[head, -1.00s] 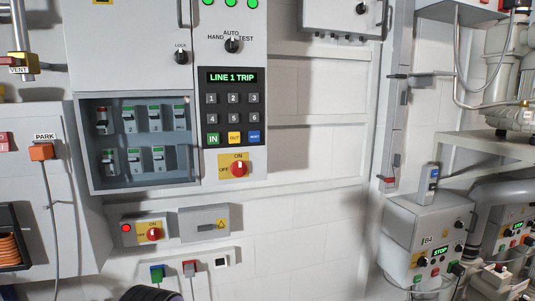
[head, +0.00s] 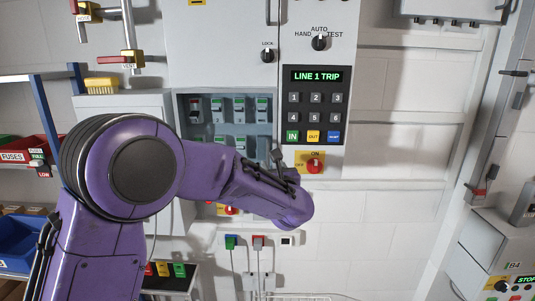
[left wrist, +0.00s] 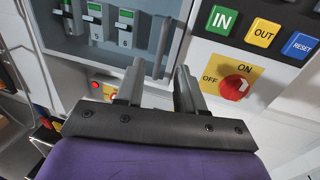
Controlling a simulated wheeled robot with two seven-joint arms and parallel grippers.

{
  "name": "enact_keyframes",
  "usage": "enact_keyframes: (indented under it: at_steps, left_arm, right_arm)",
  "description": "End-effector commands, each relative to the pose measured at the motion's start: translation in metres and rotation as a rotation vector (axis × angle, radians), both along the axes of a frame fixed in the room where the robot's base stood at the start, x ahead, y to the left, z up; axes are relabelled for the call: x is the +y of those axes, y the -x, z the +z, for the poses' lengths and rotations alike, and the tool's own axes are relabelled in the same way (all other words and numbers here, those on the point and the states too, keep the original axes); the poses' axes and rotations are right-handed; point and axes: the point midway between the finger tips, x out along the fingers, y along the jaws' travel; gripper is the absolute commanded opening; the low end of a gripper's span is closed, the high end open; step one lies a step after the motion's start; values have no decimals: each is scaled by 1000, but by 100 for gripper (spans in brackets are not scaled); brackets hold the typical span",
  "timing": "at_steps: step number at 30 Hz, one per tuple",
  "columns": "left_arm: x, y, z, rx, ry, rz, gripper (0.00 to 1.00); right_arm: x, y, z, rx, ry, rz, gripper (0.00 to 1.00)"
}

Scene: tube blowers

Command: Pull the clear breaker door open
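The clear breaker door (head: 253,131) covers a recessed box of breakers in the grey cabinet and looks closed. The left wrist view shows the lower right part of this door (left wrist: 143,47), with a dark upright handle bar (left wrist: 160,47) near its right edge. My left gripper (head: 279,155) is at the door's lower right, its arm hiding the lower left of the box. In the left wrist view the gripper (left wrist: 160,70) is open, its two fingers apart, with the bar just beyond and between the tips. I cannot tell whether they touch it. My right gripper is not in view.
Right of the door are a keypad (head: 314,116) under a "LINE 1 TRIP" display and a red ON/OFF switch (head: 315,165), close to my gripper. A lock knob (head: 268,55) is above the door. Blue and red bins stand far left.

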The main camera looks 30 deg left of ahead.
Motion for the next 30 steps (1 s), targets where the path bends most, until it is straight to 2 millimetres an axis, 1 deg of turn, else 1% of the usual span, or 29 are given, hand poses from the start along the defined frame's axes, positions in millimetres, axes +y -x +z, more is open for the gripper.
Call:
enact_keyframes:
  at_steps: [1, 3, 6, 9, 13, 20, 21, 23, 24, 25, 28, 29, 30]
  left_arm:
    - [8, -9, 5, 2, -1, 2, 38]
    - [20, -21, 5, 3, -4, 2, 38]
    - [34, -36, 4, 5, -4, 1, 38]
    - [45, -48, 3, 5, -4, 1, 38]
    - [52, -56, 1, 3, -4, -1, 38]
    - [54, -57, -1, 4, -4, -1, 38]
    - [54, -57, -1, 4, -4, -1, 35]
    - [54, -57, -1, 4, -4, -1, 15]
    - [54, -57, -1, 4, -4, -1, 2]
    - [54, -57, -1, 4, -4, -1, 0]
    - [54, -57, 0, 4, -4, 0, 0]
    - [58, -57, -1, 4, -4, 0, 0]
    - [56, -57, -1, 4, -4, -1, 0]
  right_arm:
    - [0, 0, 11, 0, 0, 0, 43]
    - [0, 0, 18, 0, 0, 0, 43]
    - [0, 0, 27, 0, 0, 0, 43]
    - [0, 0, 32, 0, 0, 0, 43]
    - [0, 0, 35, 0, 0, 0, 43]
    - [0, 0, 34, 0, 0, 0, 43]
    - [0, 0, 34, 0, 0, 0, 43]
    - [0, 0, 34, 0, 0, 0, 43]
    - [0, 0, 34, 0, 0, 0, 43]
    - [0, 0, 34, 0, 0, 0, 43]
    - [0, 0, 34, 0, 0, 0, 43]
    - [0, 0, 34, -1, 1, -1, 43]
    - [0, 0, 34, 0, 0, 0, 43]
